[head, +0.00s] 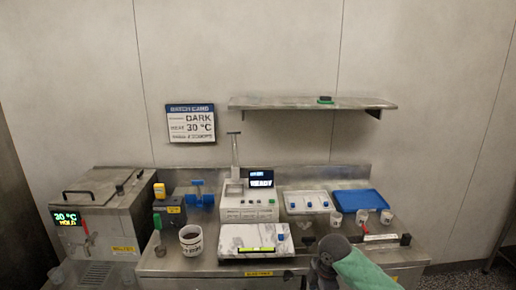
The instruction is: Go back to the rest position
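Part of my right arm, a green-covered link with a dark grey jointed end, shows at the bottom, right of centre, in front of the counter's front edge. I cannot make out the fingers of my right gripper, or whether it holds anything. My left arm and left gripper are out of the picture.
A shelf (280,103) hangs above.

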